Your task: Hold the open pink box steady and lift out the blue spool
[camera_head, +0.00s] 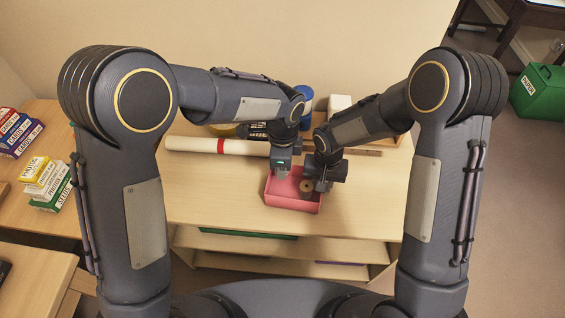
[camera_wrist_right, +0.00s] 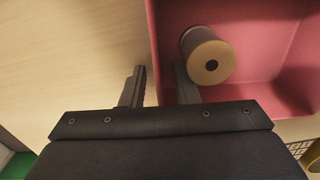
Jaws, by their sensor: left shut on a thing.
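The open pink box (camera_head: 292,207) stands on the wooden bench and also shows in the right wrist view (camera_wrist_right: 270,70). A spool (camera_head: 306,187) with a tan, holed end lies inside it; in the right wrist view the spool (camera_wrist_right: 209,58) looks tan with a dark greyish winding, its blue not clear. My left gripper (camera_head: 283,173) is shut on the box's back-left wall; its fingertips are partly hidden. My right gripper (camera_head: 322,185) is over the box's right side. Its fingers (camera_wrist_right: 160,88) are apart, with nothing gripped and the box rim between them in the view; the spool is beyond them.
A white roll with a red band (camera_head: 220,146) lies behind the box at left. A blue cylinder (camera_head: 306,98) and a wooden tray (camera_head: 376,125) stand at the back. The bench in front and left of the box is clear. A green bin (camera_head: 540,93) stands far right.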

